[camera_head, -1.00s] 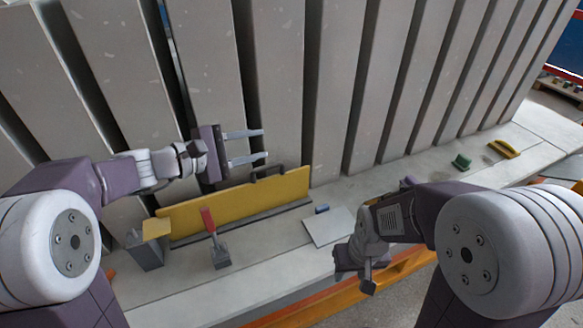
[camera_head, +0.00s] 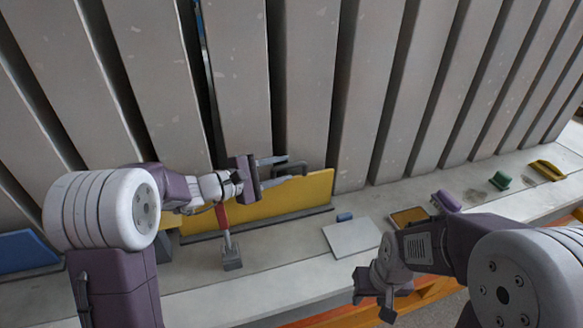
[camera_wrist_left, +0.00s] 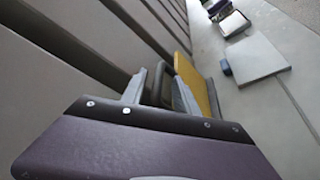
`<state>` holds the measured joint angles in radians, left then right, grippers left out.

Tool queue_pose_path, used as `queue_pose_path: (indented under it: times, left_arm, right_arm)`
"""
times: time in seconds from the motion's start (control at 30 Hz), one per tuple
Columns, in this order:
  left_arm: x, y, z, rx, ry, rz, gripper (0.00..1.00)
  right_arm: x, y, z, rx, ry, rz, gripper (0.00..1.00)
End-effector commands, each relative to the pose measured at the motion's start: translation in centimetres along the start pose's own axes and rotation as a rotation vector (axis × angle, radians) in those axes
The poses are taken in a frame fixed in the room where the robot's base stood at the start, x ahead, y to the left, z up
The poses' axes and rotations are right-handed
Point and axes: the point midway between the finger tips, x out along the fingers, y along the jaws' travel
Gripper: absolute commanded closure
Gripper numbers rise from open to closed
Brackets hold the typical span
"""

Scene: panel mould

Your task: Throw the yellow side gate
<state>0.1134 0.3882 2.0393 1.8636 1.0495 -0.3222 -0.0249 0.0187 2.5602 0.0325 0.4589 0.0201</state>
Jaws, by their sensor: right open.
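The yellow side gate (camera_head: 308,192) is a long yellow panel standing upright along the foot of the grey slabs, with a dark handle (camera_head: 303,166) on its top edge near the right end. My left gripper (camera_head: 284,170) is open, its two fingers pointing right at the handle. In the left wrist view the gate (camera_wrist_left: 200,83) lies beyond the fingers and the handle (camera_wrist_left: 187,72) shows between them. I cannot tell whether the fingers touch it. My left arm hides the gate's left part. My right gripper (camera_head: 374,298) is open and empty, low over the front edge.
A red-handled lever (camera_head: 224,222) stands in front of the gate. A pale plate (camera_head: 352,239) and small blue block (camera_head: 344,216) lie right of it. A blue panel (camera_head: 25,251) is at far left.

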Motion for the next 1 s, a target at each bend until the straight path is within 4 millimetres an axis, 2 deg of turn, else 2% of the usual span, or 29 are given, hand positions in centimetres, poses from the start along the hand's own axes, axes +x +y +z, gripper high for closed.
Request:
queue_pose_path:
  times: [0.1,0.2,0.53,0.57,0.67,0.7,1.0]
  left_arm:
    - [2.2,0.0,0.1,-0.002,-0.002,-0.002,0.64]
    - [3.2,0.0,0.1,-0.002,0.0,-0.001,0.64]
    - [3.8,0.0,0.0,-0.002,0.0,0.0,0.64]
    - [3.8,0.0,0.0,-0.002,0.001,0.0,0.69]
    - [3.8,0.1,0.0,-0.002,0.001,0.0,0.97]
    - [3.8,0.1,0.0,-0.002,0.0,0.001,1.0]
    - [3.8,0.1,0.1,-0.001,0.0,0.002,1.0]
  right_arm:
    - [-0.3,0.0,0.0,0.0,0.0,0.0,0.56]
    - [-0.4,0.0,-0.1,0.0,0.0,0.0,0.56]
    - [-0.4,0.0,-0.1,0.0,0.0,0.0,0.56]
    - [-0.4,0.0,-0.1,0.0,0.0,0.0,0.56]
    - [-0.4,0.0,-0.1,0.0,0.0,0.0,0.56]
    - [-0.4,0.0,0.0,0.0,0.0,0.0,0.56]
    - [-0.4,0.0,-0.1,0.0,0.0,0.0,0.56]
